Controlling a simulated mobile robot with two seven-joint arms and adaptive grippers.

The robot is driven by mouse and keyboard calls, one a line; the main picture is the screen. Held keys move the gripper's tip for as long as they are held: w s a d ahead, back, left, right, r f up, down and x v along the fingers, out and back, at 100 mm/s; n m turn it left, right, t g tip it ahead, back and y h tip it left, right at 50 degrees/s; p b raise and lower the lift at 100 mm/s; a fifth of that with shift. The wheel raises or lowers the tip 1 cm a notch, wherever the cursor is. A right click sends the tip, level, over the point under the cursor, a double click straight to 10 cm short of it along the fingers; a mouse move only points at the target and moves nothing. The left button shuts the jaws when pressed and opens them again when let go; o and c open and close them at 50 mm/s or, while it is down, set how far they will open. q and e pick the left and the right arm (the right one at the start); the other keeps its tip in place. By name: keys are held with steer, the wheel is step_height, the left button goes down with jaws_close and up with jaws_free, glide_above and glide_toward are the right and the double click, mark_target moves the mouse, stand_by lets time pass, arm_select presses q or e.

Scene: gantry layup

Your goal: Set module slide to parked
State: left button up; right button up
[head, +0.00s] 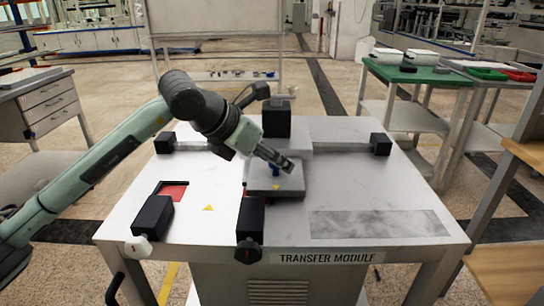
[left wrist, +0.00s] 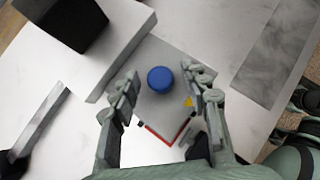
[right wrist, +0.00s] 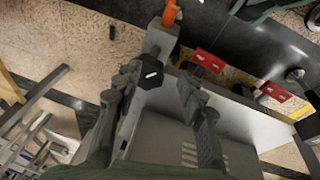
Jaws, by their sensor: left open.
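The module slide is a grey plate (head: 290,183) with a blue knob (head: 276,169) and a yellow triangle, on the transfer module table (head: 190,232). In the left wrist view the blue knob (left wrist: 160,79) stands between the spread fingers of my left gripper (left wrist: 161,82), with gaps on both sides. In the head view my left gripper (head: 280,160) is over the plate and partly hides the knob. A second yellow triangle (head: 208,208) marks the tabletop left of the plate. My right gripper (right wrist: 158,78) is open near a black octagonal knob (right wrist: 151,73); it is outside the head view.
Two black blocks (head: 153,216) (head: 251,216) with front knobs and red patches (head: 173,191) line the table's left and front. A tall black block (head: 276,117) stands behind the plate. Black end blocks (head: 380,144) flank a rear rail. The tabletop at right is clear.

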arm_select(q)
steer(key=shift+c, duration=0.4)
jaws_close()
arm_select(e)
steer(key=shift+w+r, duration=0.25)
arm_select(q)
steer(key=shift+a, duration=0.25)
steer(key=a+b, duration=0.4)
steer(key=a, duration=0.7)
steer(key=shift+a+f, duration=0.1)
steer(key=shift+a, duration=0.7)
arm_select(e)
steer(key=w+d+v, duration=0.1)
steer(key=v, duration=0.9)
steer(key=shift+d+r+h, duration=0.2)
steer(key=shift+d+h, duration=0.1)
steer(key=shift+d, duration=0.05)
arm_select(q)
steer(key=shift+o, duration=0.4)
jaws_free()
